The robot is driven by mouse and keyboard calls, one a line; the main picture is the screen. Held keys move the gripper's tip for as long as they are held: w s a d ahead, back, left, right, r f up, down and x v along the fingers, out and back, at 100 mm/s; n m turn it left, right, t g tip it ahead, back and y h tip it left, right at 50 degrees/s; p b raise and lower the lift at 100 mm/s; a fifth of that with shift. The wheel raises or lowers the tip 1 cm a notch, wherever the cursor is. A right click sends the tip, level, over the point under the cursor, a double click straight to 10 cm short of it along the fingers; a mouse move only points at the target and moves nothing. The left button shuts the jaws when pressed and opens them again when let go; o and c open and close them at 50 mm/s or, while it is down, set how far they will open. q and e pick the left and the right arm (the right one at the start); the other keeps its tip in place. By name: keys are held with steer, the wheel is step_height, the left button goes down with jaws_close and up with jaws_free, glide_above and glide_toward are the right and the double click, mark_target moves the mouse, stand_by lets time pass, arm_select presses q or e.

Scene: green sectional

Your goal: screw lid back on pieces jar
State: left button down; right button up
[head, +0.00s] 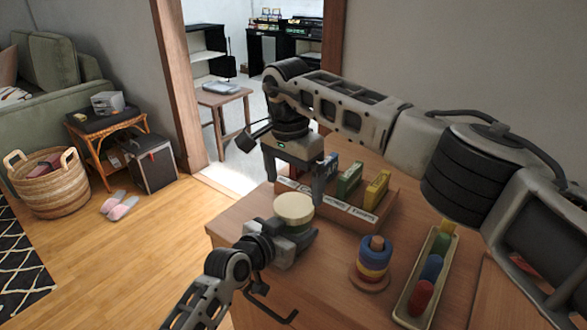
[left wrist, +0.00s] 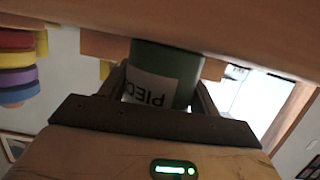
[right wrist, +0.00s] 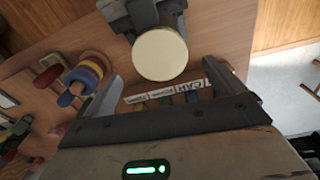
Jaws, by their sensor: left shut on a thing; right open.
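The green pieces jar (head: 299,231) stands at the table's near left corner. Its white label, partly reading "PIEC", shows in the left wrist view (left wrist: 150,88). My left gripper (head: 285,246) is shut on the jar's sides. The round cream lid (head: 293,206) sits on top of the jar; I cannot tell whether it is threaded. My right gripper (head: 293,187) points down, open and empty, above and just behind the lid. In the right wrist view the lid (right wrist: 160,53) lies just beyond the open fingers, apart from them.
A wooden sorter (head: 340,208) with upright coloured blocks stands behind the jar. A ring stacker (head: 372,262) and a long tray (head: 407,304) of coloured pieces are to the right. The table's left edge is close to the jar.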

mark_target(294, 204)
steer(key=n, duration=0.1)
steer(key=r+n, duration=0.1)
steer(key=n, duration=0.2)
steer(key=shift+d+r+n, duration=0.1)
steer(key=shift+r+n, duration=0.2)
steer(key=shift+r, duration=0.05)
steer(key=n, duration=0.1)
steer(key=r+n, duration=0.1)
steer(key=n, duration=0.3)
steer(key=shift+r+y, duration=0.3)
steer(key=shift+f, duration=0.1)
steer(key=shift+f, duration=3.95)
steer(key=shift+c, duration=0.3)
